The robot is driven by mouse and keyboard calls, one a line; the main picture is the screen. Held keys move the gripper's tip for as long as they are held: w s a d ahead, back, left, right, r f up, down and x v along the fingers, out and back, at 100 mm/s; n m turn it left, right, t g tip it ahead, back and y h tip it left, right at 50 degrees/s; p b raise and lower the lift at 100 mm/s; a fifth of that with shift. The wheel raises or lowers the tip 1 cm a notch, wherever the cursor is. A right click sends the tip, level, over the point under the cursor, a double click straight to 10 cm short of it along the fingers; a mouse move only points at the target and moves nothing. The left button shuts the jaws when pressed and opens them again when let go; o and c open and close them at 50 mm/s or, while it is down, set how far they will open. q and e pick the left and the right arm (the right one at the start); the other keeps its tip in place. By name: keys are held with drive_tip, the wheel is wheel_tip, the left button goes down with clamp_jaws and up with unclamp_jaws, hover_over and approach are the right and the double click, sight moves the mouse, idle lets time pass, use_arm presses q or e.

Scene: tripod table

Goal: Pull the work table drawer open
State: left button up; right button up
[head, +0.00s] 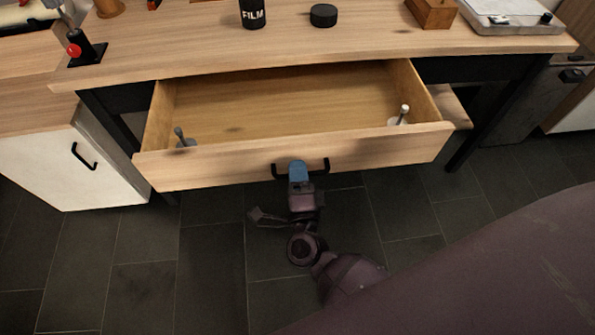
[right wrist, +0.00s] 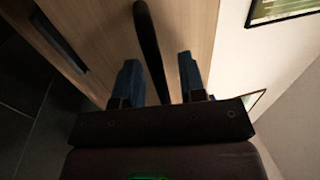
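The work table (head: 200,50) has a light wood top. Its wooden drawer (head: 220,168) is pulled well out, with the inside showing. A black bar handle (head: 326,165) is on the drawer front; it also shows in the right wrist view (right wrist: 150,45). My right gripper (head: 298,170) is at the middle of the handle. In the right wrist view its blue fingers (right wrist: 160,75) stand on either side of the bar, with gaps between bar and fingers, so it is open around the handle. My left gripper is not in view.
A film canister (head: 253,14), a black round piece (head: 323,15) and a wooden block (head: 431,12) are on the tabletop. A white cabinet (head: 70,165) stands at left. Dark tiled floor (head: 210,250) lies in front.

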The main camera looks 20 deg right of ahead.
drive_tip(key=shift+s, duration=0.1)
drive_tip(key=v, duration=0.7)
drive_tip(key=shift+s, duration=0.15)
idle(0.5)
